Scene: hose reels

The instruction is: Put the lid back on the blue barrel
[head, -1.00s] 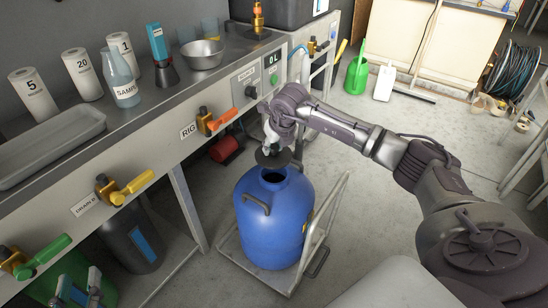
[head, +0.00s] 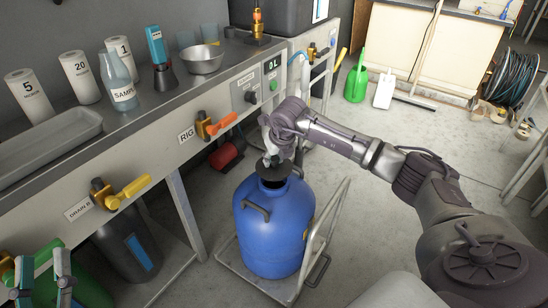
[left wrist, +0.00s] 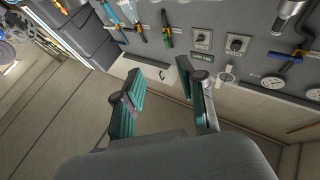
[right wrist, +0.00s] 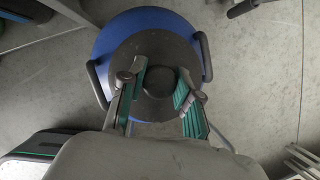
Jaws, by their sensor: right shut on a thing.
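The blue barrel (head: 272,232) stands upright on a low trolley beside the bench. Its dark round lid (head: 272,171) is at the barrel mouth, seemingly level; I cannot tell whether it is fully seated. My right gripper (head: 272,160) is above the barrel, shut on the lid's knob. In the right wrist view the lid (right wrist: 155,52) covers the middle of the barrel top (right wrist: 108,40), with the knob between the fingers (right wrist: 158,90). My left gripper (head: 62,282) is at the lower left of the head view, empty. Its fingers are spread apart in the left wrist view (left wrist: 160,88).
The trolley (head: 268,290) has an upright handle on the right. The bench (head: 150,150) at left carries rolls, a bottle, a bowl and a tray (head: 45,140), with valve handles along its front. Floor right of the trolley is clear. A coiled hose (head: 512,80) is at the far right.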

